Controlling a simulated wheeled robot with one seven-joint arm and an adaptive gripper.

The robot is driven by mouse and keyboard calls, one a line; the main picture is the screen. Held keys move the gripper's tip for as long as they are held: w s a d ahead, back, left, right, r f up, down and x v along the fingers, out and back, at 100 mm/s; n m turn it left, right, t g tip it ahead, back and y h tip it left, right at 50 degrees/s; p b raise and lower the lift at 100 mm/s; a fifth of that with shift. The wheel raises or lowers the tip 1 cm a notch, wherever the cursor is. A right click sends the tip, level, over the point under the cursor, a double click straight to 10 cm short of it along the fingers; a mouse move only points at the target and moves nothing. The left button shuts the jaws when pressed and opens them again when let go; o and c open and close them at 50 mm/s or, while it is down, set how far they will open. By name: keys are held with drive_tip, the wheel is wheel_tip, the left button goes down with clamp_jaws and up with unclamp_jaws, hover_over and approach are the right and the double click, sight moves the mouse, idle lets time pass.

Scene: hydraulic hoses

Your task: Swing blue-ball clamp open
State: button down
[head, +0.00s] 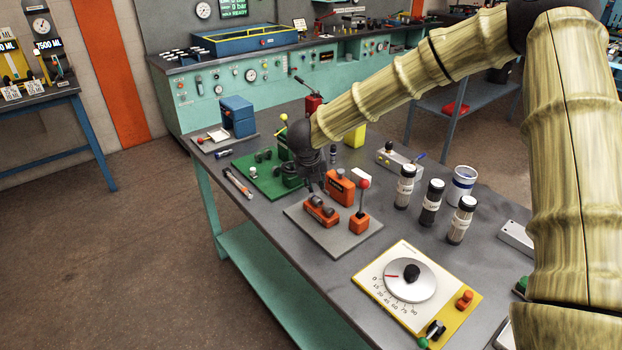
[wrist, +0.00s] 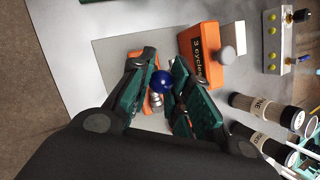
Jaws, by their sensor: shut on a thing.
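The blue ball (wrist: 161,81) of the clamp shows in the wrist view between my two dark green finger pads, above a silver stem. A strip of orange body (wrist: 148,103) shows behind the fingers, partly hidden. My gripper (wrist: 160,85) is shut on the blue ball. In the head view my gripper (head: 312,184) points down over the back left of the grey plate (head: 345,247), above a low orange block with dark knobs (head: 321,211). The blue ball cannot be made out there; my gripper hides that spot.
An orange block labelled "3 cycles" (wrist: 199,60) stands close right of my fingers. A red-ball lever (head: 362,190) rises on the same plate. A green plate (head: 262,180) lies at left, dark cylinders (head: 432,200) at right, and a yellow-white dial panel (head: 420,293) in front.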

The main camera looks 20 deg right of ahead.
drive_tip(key=shift+w+d+r, duration=0.2)
drive_tip(key=shift+r, duration=0.15)
drive_tip(key=shift+w+d+r+p, duration=0.15)
drive_tip(key=shift+d+r+p, duration=0.1)
drive_tip(key=shift+p, duration=0.25)
drive_tip(key=shift+w+d, duration=0.1)
drive_tip(key=shift+d, duration=0.1)
drive_tip(key=c, duration=1.3)
unclamp_jaws()
drive_tip(key=shift+r, duration=0.1)
drive_tip(key=shift+f, duration=0.3)
drive_tip(key=v, duration=1.2)
drive_tip(key=shift+d, duration=0.2)
